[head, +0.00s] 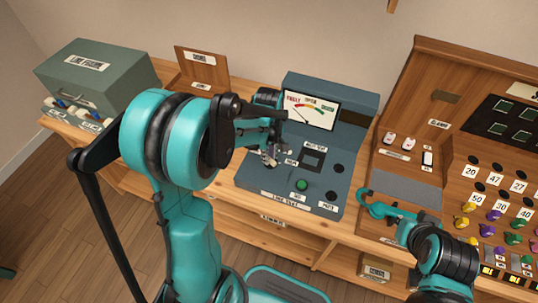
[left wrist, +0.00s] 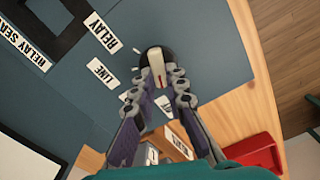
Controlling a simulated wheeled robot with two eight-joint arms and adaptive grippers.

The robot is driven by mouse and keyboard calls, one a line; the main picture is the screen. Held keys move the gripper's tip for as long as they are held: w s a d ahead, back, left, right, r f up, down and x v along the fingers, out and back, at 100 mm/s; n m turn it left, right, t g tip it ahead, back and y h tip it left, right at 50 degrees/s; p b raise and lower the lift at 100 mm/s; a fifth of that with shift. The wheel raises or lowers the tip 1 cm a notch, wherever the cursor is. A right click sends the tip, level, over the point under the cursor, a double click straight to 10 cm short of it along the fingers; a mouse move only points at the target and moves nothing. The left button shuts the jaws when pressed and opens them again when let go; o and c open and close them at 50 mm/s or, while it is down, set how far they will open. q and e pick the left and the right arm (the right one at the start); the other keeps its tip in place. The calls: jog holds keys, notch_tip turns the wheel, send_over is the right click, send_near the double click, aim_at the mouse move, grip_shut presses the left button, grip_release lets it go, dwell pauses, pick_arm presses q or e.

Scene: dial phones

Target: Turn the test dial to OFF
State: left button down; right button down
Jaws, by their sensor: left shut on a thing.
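The test dial (left wrist: 157,62) is a dark round knob with a pale bar across it, on the blue-grey test console (head: 325,195). My left gripper (left wrist: 160,82) is shut on the dial's bar in the left wrist view. In the head view my left gripper (head: 269,157) is over the console's left side and hides most of the dial. Labels reading RELAY (left wrist: 103,32) and LINE (left wrist: 101,71) sit beside the dial; smaller labels near the fingers are partly hidden and unreadable. My right gripper (head: 385,206) is apart from the console, at its right; its jaws are unclear.
The console carries a meter (head: 310,108), a green button (head: 302,185) and a dark square socket. A wooden switchboard (head: 450,105) with number labels and coloured plugs stands at right. A green-grey box (head: 97,78) stands at left. A red object (left wrist: 258,153) shows near the table edge.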

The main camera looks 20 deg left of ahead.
dwell(0.5)
pick_arm(q)
jog(key=c, duration=1.5)
grip_release()
jog(key=shift+c, duration=0.2)
notch_tip(320, 180, up, 12)
jog(key=s+d+m+t, duration=0.5)
jog(key=s+m+t, duration=0.2)
jog(key=s+m, duration=0.5)
jog(key=shift+s+d+r+m, duration=0.2)
jog(key=shift+r+m, duration=0.2)
jog(key=shift+m, duration=0.7)
